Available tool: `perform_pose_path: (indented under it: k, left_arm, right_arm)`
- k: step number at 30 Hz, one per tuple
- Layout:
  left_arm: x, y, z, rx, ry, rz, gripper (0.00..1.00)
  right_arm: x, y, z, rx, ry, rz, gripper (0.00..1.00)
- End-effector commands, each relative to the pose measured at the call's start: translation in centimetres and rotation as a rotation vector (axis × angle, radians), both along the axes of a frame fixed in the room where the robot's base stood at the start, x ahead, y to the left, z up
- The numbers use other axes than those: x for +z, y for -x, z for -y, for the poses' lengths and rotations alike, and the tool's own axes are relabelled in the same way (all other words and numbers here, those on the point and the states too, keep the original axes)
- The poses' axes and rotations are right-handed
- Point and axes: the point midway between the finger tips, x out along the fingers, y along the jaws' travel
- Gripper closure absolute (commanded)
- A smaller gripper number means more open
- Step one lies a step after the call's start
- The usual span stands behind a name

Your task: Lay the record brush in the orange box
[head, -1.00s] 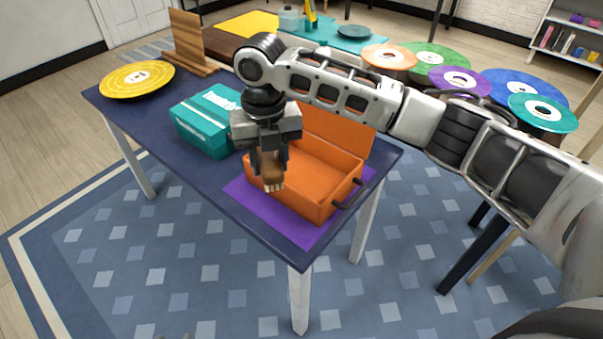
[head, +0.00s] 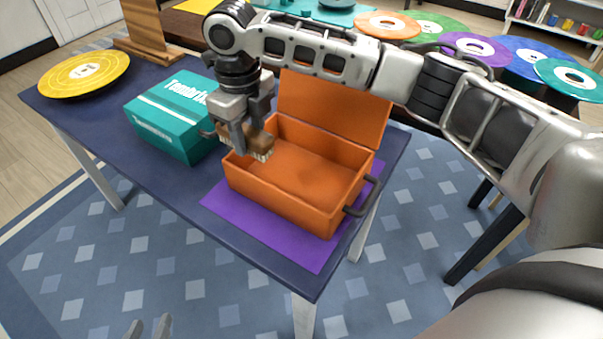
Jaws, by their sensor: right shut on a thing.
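The orange box (head: 292,210) stands with its lid (head: 335,112) raised, and the visible part of its inside is empty. My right gripper (head: 246,143) is shut on the record brush (head: 260,146), a brown block with pale bristles pointing down. The brush is over the left end of the box, around rim height; I cannot tell whether it touches the rim. Only the fingertips of my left gripper (head: 149,329) show at the bottom edge, apart and with nothing between them.
The box stands on a purple mat (head: 240,215) on the dark blue table (head: 95,132). A teal box (head: 172,122) is close to its left. A yellow record (head: 84,74) and a wooden stand (head: 143,30) are further left. Several coloured records (head: 480,48) lie behind my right arm.

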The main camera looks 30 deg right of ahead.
Motion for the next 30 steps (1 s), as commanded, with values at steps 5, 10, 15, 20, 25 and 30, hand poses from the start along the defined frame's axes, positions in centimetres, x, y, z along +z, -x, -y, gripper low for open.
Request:
perform_pose_path:
  k: [5,10,15,20,25,30]
  left_arm:
    - [0.0,0.0,0.0,0.000,0.000,-0.001,0.64]
    - [-0.4,0.0,0.0,0.000,-0.001,0.000,0.64]
    - [-0.3,0.0,0.0,0.000,-0.002,0.004,0.64]
    - [-0.2,-0.1,0.0,-0.001,-0.001,0.007,0.64]
    - [-0.5,0.0,0.0,-0.001,-0.002,0.007,0.64]
    - [-0.5,0.0,0.0,-0.002,-0.002,0.008,0.64]
  right_arm:
    - [-2.1,1.7,4.5,-0.004,0.002,-0.003,0.87]
    - [-5.3,2.7,7.1,-0.003,0.001,-0.004,0.87]
    - [-7.0,3.1,8.4,0.000,0.000,-0.001,0.87]
    - [-7.7,3.3,9.0,-0.001,0.000,-0.002,0.87]
    - [-10.0,3.6,9.4,0.002,0.000,-0.002,0.87]
    - [-11.3,3.5,9.4,0.001,0.000,0.000,0.87]
